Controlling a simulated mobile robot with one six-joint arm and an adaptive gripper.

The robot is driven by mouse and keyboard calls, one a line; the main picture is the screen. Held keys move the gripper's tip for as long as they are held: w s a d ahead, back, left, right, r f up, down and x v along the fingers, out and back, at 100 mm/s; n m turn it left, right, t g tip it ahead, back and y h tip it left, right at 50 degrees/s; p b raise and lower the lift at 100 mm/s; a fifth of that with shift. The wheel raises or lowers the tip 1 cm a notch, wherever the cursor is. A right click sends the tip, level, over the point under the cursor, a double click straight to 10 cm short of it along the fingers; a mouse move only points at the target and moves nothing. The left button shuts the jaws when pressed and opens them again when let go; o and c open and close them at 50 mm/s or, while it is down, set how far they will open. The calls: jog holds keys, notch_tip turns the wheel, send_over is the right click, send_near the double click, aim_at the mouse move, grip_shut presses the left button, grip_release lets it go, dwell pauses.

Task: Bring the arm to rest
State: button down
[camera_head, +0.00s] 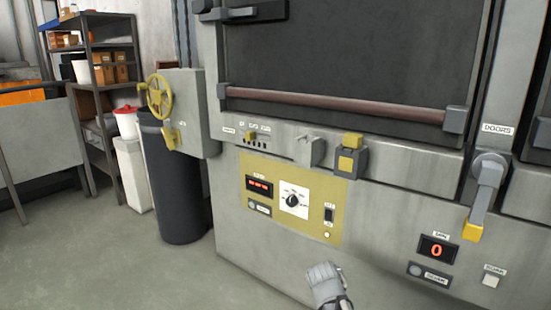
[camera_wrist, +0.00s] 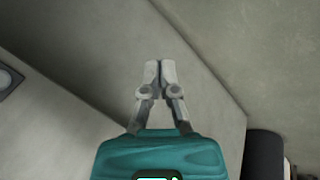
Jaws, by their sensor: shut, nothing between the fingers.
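My gripper (camera_head: 323,272) shows at the bottom centre of the head view, in front of the lower grey front of the large furnace-like machine (camera_head: 235,235). It is below the yellow control panel (camera_head: 325,225) and apart from it. In the wrist view my gripper (camera_wrist: 160,66) has its two fingers together with nothing between them. Behind the fingers are plain grey surfaces. Most of my arm is out of the head view.
The machine has a dark door (camera_head: 350,50) with a reddish bar (camera_head: 330,105), a lever (camera_head: 487,185) at right and a yellow handwheel (camera_head: 159,96) at left. A dark bin (camera_head: 178,190) and a shelf (camera_head: 100,90) stand left. The floor (camera_head: 130,265) at lower left is clear.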

jog(key=s+a+m+g+y+p, duration=0.1)
jog(key=s+a+m+g+y, duration=0.15)
jog(key=s+y, duration=0.3)
notch_tip(320, 180, up, 37)
jog(key=p, duration=3.8)
jog(key=shift+s+d+r+n+h, duration=0.15)
jog(key=shift+s+d+n+h, duration=0.05)
jog(key=shift+n+h, duration=0.2)
